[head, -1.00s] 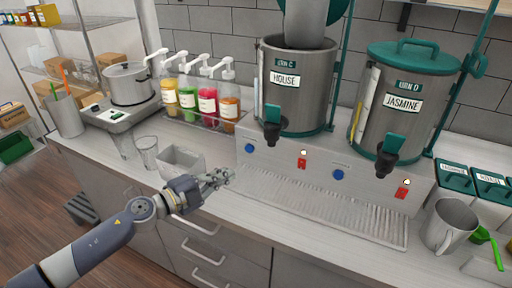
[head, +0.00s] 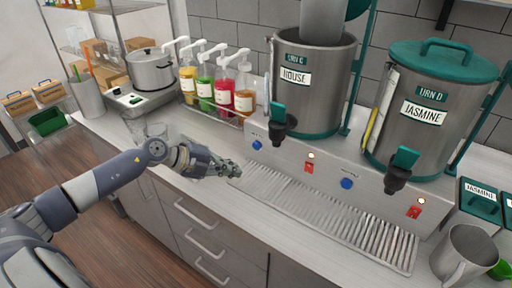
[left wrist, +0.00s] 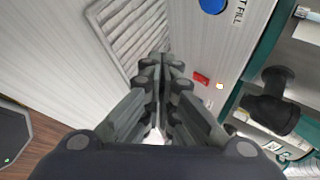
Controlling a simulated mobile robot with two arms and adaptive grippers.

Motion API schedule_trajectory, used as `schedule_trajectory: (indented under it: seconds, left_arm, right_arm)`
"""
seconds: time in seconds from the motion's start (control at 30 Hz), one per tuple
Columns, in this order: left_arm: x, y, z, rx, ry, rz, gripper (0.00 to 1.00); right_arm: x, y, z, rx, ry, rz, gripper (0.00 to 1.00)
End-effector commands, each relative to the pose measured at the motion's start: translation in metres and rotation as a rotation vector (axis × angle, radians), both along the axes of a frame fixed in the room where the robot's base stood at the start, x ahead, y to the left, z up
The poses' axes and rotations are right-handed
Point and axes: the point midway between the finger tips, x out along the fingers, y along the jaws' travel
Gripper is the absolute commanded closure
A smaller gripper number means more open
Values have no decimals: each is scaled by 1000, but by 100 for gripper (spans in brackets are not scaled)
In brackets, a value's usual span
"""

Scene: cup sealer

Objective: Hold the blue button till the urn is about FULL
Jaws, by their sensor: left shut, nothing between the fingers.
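Urn C (head: 320,105), labelled HOUSE, is a steel urn with its top open and a steel vessel (head: 325,22) over it. Urn D (head: 415,125), labelled JASMINE, has a green lid on. Below them, the machine front has a left blue button (head: 257,145) and a right blue button (head: 347,183). My left gripper (head: 234,169) is shut and empty, just in front of and below the left blue button, not visibly touching it. In the left wrist view its fingertips (left wrist: 165,62) meet, and a blue button (left wrist: 212,4) shows at the top edge. My right gripper is out of view.
Black taps (head: 280,125) with green handles and red switches (head: 309,168) line the front above a slatted drip tray (head: 320,215). Syrup pump bottles (head: 223,95) stand left, behind my arm. A steel pitcher (head: 462,255) stands at right.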

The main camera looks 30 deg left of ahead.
Motion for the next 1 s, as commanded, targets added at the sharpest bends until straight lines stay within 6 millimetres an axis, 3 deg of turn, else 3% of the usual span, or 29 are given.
schedule_trajectory:
  seconds: [0.4, 0.7, 1.0]
  left_arm:
    - [44, -4, -1, -5, -6, 2, 100]
    - [76, -7, 0, -4, -3, 0, 100]
    - [86, -7, 0, -1, -1, 0, 100]
  right_arm:
    - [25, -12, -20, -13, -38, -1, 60]
    - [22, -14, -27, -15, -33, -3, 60]
    - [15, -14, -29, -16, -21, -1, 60]
